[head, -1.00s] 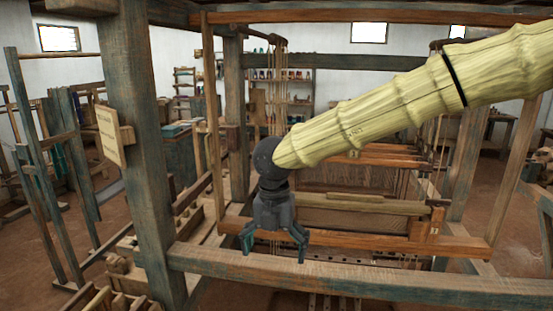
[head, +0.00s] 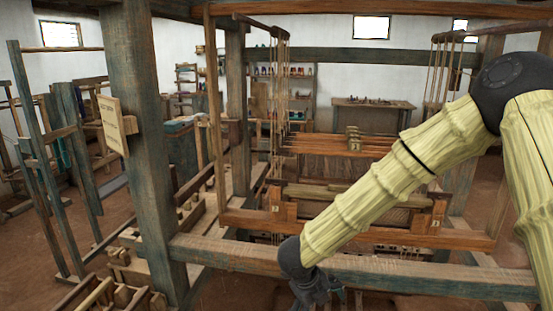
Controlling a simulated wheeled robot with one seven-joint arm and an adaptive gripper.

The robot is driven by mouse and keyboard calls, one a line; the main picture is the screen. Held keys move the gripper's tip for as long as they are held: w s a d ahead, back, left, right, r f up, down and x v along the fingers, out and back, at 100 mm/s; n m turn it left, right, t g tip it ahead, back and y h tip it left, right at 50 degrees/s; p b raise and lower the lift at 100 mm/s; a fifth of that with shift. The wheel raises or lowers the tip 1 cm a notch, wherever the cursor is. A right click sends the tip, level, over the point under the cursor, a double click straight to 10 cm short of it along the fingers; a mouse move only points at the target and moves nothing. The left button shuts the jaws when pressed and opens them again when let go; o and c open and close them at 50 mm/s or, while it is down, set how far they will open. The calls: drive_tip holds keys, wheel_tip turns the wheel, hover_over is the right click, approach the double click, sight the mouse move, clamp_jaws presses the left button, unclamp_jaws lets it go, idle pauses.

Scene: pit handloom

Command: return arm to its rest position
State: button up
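My gripper (head: 322,298) is at the bottom edge of the head view, just in front of the loom's front beam (head: 400,276). It is small, dark and partly cut off by the frame, so its finger opening is unclear. I see nothing held in it. My arm, in a pale yellow ribbed cover, bends at a dark elbow joint at the upper right and slopes down to the left to the gripper. It hides part of the loom behind it.
The wooden pit loom (head: 236,218) fills the middle, with a thick left post (head: 145,170) carrying a paper sign (head: 112,127). Upright frames stand at left. A shelf (head: 285,85) and a table (head: 372,104) stand by the back wall.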

drive_tip(key=s+d+f+n+t+b, duration=0.1)
drive_tip(key=s+d+f+n, duration=0.3)
drive_tip(key=f, duration=0.3)
drive_tip(key=s+d+f+n+b, duration=0.1)
drive_tip(key=s+f+n, duration=0.2)
drive_tip(key=f+n, duration=0.4)
drive_tip(key=s+d+f+n+t+b, duration=0.1)
drive_tip(key=s+d+f+n, duration=0.25)
drive_tip(key=f, duration=0.45)
drive_tip(key=s+d+f+n+g+y, duration=0.1)
drive_tip(key=s+f+n, duration=0.2)
drive_tip(key=s+n, duration=0.2)
drive_tip(key=s+f+n+g+y+b, duration=0.1)
drive_tip(key=s+f+n, duration=0.3)
drive_tip(key=s, duration=0.7)
drive_tip(key=s+d+f+n+g+y, duration=0.1)
drive_tip(key=s+f+n, duration=0.3)
drive_tip(key=s, duration=0.4)
drive_tip(key=shift+d+f+n+g+y+b, duration=0.2)
drive_tip(key=shift+d+n+g+y+b, duration=0.25)
drive_tip(key=shift+n, duration=0.4)
drive_tip(key=shift+s+a, duration=0.1)
